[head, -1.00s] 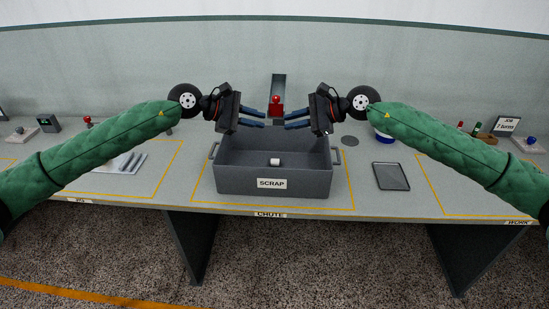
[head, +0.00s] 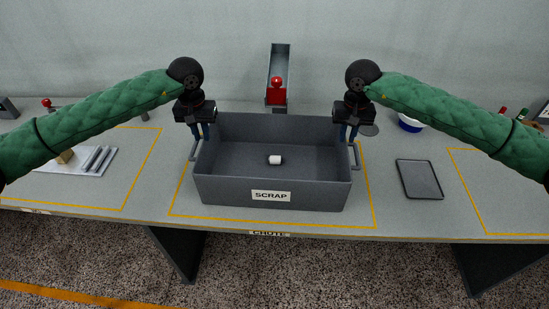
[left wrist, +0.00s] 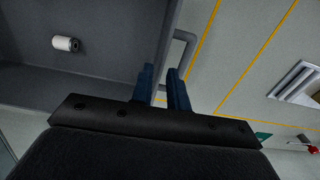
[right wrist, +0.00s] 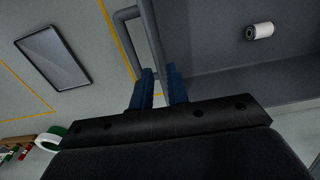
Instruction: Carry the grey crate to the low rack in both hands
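The grey crate (head: 218,190), labelled SCRAP, stands on the bench with a small white cylinder (head: 275,160) lying inside. It has a loop handle on each short side, the left (left wrist: 188,45) and the right (right wrist: 122,20). My left gripper (head: 203,137) points down at the crate's left side, its fingers apart on either side of the rim by the handle. My right gripper (head: 349,137) does the same at the right side. Both look open; I cannot tell whether the fingers touch the crate. The low rack is not in view.
A grey chute (head: 280,62) with a red part (head: 276,92) stands behind the crate. A dark flat tray (head: 419,179) lies to the right, and a white plate with grey bars (head: 80,160) to the left. Yellow lines mark the bench around the crate.

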